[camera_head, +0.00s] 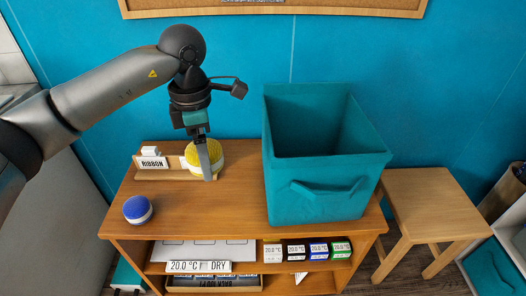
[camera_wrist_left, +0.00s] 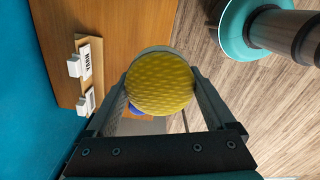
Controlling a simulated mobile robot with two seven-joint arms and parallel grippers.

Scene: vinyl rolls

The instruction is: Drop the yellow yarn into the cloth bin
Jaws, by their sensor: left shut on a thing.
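The yellow yarn (camera_head: 204,153) is a round ball with a pale band, at the back left of the wooden shelf top by a low wooden holder. My left gripper (camera_head: 207,167) points down and is shut on it. In the left wrist view the yellow yarn (camera_wrist_left: 160,84) sits between the two fingers. I cannot tell whether it touches the surface. The teal cloth bin (camera_head: 318,200) stands open at the top, to the right of the gripper on the same shelf top. Its floor is hidden. My right gripper is not in view.
A blue yarn ball (camera_head: 138,209) lies at the front left of the shelf top (camera_head: 225,212). Boxes fill the shelf below. A wooden stool (camera_head: 433,207) stands at right. The bin's tall walls rise beside the arm.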

